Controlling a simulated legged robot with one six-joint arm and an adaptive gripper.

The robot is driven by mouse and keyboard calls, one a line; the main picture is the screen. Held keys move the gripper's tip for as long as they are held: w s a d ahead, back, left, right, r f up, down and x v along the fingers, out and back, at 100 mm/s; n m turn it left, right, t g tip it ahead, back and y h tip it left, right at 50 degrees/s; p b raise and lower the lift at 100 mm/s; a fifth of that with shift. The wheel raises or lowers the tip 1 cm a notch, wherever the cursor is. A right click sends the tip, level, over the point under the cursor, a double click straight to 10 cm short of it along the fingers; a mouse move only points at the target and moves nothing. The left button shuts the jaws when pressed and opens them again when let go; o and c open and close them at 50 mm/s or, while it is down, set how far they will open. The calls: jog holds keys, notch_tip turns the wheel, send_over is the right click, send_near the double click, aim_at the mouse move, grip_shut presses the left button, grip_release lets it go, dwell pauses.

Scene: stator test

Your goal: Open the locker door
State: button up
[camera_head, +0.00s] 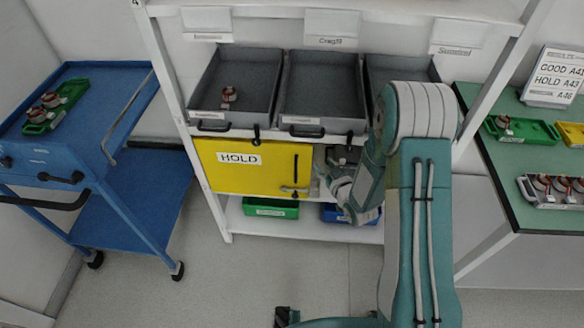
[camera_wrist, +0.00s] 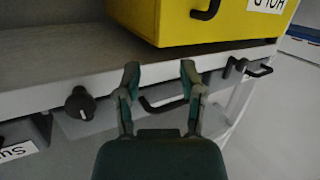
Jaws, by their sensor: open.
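The yellow locker (camera_head: 225,178) with a HOLD label sits in the shelf unit below the grey trays, its door looking closed. A black vertical handle (camera_head: 295,168) is near the door's right side, with a grey lever (camera_head: 293,190) by its lower edge. My gripper (camera_head: 330,178) is just right of the door, partly hidden by my arm. The wrist view is upside down; the locker (camera_wrist: 150,25) and its handle (camera_wrist: 207,10) show at its top. There my open, empty gripper (camera_wrist: 160,75) has its fingers spread before the shelf edge, apart from the handle.
Grey trays (camera_head: 322,88) with black handles stand above the locker. A green bin (camera_head: 270,208) and a blue bin (camera_head: 340,215) are below. A blue cart (camera_head: 100,125) stands at left, a green-topped table (camera_head: 520,190) at right. Floor in front is partly clear.

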jog(key=t+y, duration=0.1)
jog(key=y, duration=0.1)
send_near(296, 171)
jog(key=shift+y, duration=0.4)
jog(key=x, duration=1)
jog(key=shift+w+f, duration=0.2)
jog(key=shift+w, duration=0.2)
jog(key=shift+d, duration=0.1)
grip_shut()
